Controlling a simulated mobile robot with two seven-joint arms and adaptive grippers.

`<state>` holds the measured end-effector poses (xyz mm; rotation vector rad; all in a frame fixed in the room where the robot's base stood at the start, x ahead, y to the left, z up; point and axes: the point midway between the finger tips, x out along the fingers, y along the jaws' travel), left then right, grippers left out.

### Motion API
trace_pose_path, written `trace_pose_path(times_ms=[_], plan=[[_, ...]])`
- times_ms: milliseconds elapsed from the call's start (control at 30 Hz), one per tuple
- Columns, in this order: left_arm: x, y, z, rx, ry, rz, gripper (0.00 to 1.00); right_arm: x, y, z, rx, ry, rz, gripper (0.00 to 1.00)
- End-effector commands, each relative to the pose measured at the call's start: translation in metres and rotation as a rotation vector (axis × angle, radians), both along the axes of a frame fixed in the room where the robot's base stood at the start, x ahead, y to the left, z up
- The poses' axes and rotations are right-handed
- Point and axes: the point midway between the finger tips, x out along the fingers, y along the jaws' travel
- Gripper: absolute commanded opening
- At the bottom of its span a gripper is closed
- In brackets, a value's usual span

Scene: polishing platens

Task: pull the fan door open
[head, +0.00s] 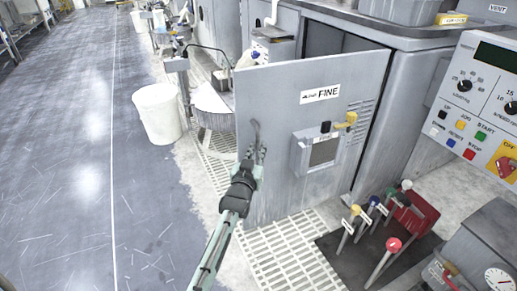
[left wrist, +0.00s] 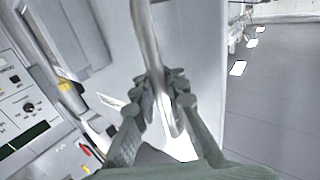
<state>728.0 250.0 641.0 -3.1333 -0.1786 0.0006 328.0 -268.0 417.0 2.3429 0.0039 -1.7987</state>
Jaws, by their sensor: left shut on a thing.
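The grey fan door (head: 285,95), labelled FINE, stands swung out from its cabinet (head: 410,105). A dark opening (head: 330,38) shows behind the door's top edge, and a dark gap runs along its right edge. My left gripper (head: 256,148) is at the door's left side, shut on the metal door handle (head: 254,130). In the left wrist view the gripper's fingers (left wrist: 169,100) close around the handle bar (left wrist: 147,42), in front of the pale door face (left wrist: 195,35). My right gripper is not in view.
A white bucket (head: 158,115) stands on the floor left of the door. Levers with coloured knobs (head: 372,205) rise from a dark mat at the lower right. A control panel (head: 480,100) is at the right. The grey floor (head: 70,150) at the left is clear.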

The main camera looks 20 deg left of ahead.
Motion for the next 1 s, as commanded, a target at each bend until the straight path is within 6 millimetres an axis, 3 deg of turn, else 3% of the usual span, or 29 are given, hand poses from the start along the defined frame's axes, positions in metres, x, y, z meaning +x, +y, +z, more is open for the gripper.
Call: trace_pose_path(times_ms=[33,167,200,400,733,1000], plan=[[-0.002,0.008,-0.002,0.006,0.003,0.011,0.0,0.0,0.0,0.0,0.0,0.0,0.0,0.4],[-0.002,0.008,-0.002,0.006,0.004,0.011,0.0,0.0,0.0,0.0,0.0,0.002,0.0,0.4],[-0.002,0.008,-0.002,0.006,0.004,0.011,0.12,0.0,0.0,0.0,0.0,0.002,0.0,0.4],[-0.002,0.006,-0.002,0.003,0.003,0.008,0.34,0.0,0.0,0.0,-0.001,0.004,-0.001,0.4],[-0.005,0.003,-0.002,0.001,0.002,0.005,0.34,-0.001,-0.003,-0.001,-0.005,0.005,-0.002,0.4],[-0.048,-0.001,-0.002,0.001,0.003,0.007,0.34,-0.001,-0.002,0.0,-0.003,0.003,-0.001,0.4]])
